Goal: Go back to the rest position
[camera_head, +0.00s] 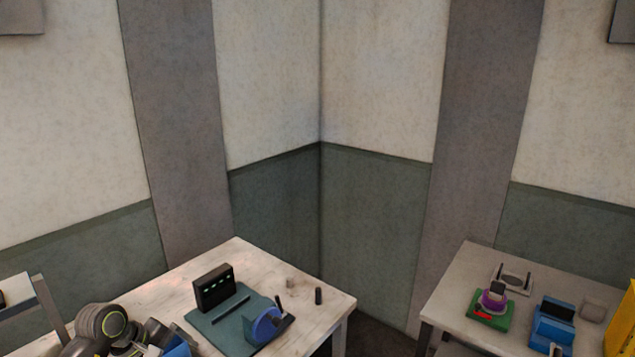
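My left arm (100,322) comes in at the bottom left, with dark round joints and a yellow-green ring. Dark parts at its end (152,332) may be my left gripper, but its fingers cannot be made out. A blue piece (178,347) shows beside them, cut by the bottom edge; I cannot tell whether it is held. My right gripper is not in view.
A pale worn table (160,294) carries a teal base (205,328) with a black lit box (214,288) and a blue disc (266,325). A grey table (455,292) holds a green-and-purple device (492,303) and a blue machine (552,328). A yellow object (622,328) stands far right.

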